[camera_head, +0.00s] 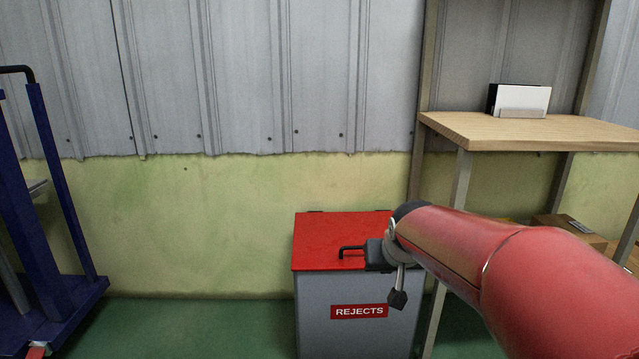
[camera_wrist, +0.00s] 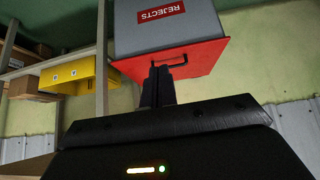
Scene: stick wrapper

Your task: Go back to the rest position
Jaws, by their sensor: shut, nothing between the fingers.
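My gripper (camera_head: 372,256) is at the end of my red arm, over the right part of the reject bin's red lid in the head view. In the wrist view my gripper (camera_wrist: 160,72) has its fingers together with nothing between them. The lid's black handle (camera_head: 350,250) shows just left of the fingers. In the wrist view the handle (camera_wrist: 172,63) is close to the fingertips; whether they touch is unclear. The grey bin (camera_head: 318,335) carries a "REJECTS" label, and its red lid (camera_head: 320,230) looks closed.
A wooden-topped workbench (camera_head: 560,132) with a white card holder (camera_head: 522,104) stands at right. Cardboard boxes (camera_head: 570,228) sit beneath it, and a yellow bin (camera_wrist: 70,76) shows in the wrist view. A blue cart frame (camera_head: 45,190) stands at left. Green floor between cart and bin is clear.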

